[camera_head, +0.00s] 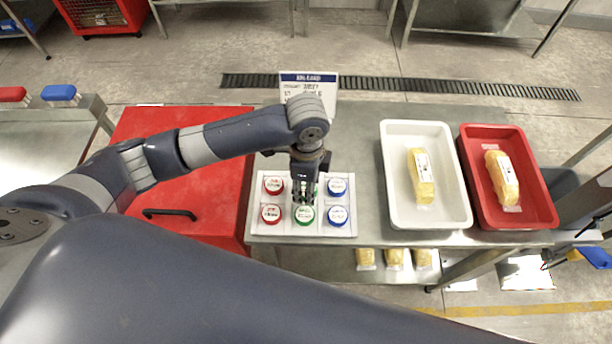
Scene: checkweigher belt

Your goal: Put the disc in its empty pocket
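A white tray (289,231) with rows of pockets lies on the steel table. Two red discs (271,214) sit in its left column and two blue discs (338,215) in its right column. My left gripper (303,198) points down over the middle column, just behind or above this disc. It covers most of the back middle pocket, where only a bit of green shows. Whether its fingers hold a disc is hidden. My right gripper is out of view.
A sign (308,80) stands behind the tray. To the right are a white bin (397,155) and a red bin (538,190), each with a yellow packet. A red cabinet (150,245) is on the left. Bare steel table lies between the tray and the white bin.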

